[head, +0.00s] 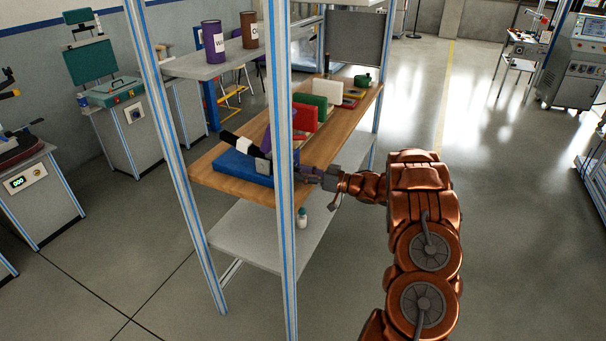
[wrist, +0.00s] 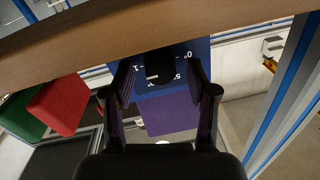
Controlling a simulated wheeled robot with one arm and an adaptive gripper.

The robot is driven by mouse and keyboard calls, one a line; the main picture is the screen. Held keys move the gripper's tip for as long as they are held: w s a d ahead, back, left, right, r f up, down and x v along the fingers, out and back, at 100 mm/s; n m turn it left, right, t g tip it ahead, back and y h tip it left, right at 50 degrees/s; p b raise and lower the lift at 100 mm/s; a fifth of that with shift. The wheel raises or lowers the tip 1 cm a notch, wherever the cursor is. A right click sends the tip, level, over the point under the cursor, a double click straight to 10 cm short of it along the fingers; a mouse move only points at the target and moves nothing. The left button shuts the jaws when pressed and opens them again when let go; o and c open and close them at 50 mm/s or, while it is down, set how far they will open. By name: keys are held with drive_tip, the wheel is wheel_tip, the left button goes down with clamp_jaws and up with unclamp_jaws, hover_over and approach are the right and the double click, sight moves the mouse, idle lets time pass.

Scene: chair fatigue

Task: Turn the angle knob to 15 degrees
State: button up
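A dark round knob (wrist: 159,66) sits on a blue panel (wrist: 190,62) with partly hidden white lettering in the wrist view. I cannot read its angle setting. My gripper (wrist: 158,76) is open, with its two dark fingers on either side of the knob and apparent gaps between. In the head view, my gripper (head: 316,176) is at the edge of the wooden shelf, just right of a front post. A blue block (head: 232,166) with a black and white piece on top lies on that shelf, left of the post. The knob cannot be made out there.
The shelf post (head: 281,200) stands close beside my gripper. Red (head: 305,118) and green (head: 310,104) blocks stand farther back on the wooden shelf (head: 220,190). A small bottle (head: 302,218) stands on the lower shelf.

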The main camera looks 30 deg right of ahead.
drive_tip(key=v, duration=1.2)
idle(0.6)
drive_tip(key=w+d+r+m+g+h, duration=0.2)
drive_tip(key=w+d+r+m+h, duration=0.15)
drive_tip(key=w+r+h, duration=0.85)
drive_tip(key=s+a+f+g, duration=0.1)
drive_tip(key=s+a+g, duration=0.4)
drive_tip(key=s+a, duration=0.8)
drive_tip(key=s+a+f+g+y, duration=0.1)
drive_tip(key=s+a+g, duration=0.3)
drive_tip(key=s+a, duration=0.9)
drive_tip(key=s+a+f+m+g, duration=0.1)
drive_tip(key=s+a+g, duration=0.4)
drive_tip(key=s+a, duration=0.8)
drive_tip(key=s, duration=0.9)
drive_tip(key=shift+s+a+g+y, duration=0.3)
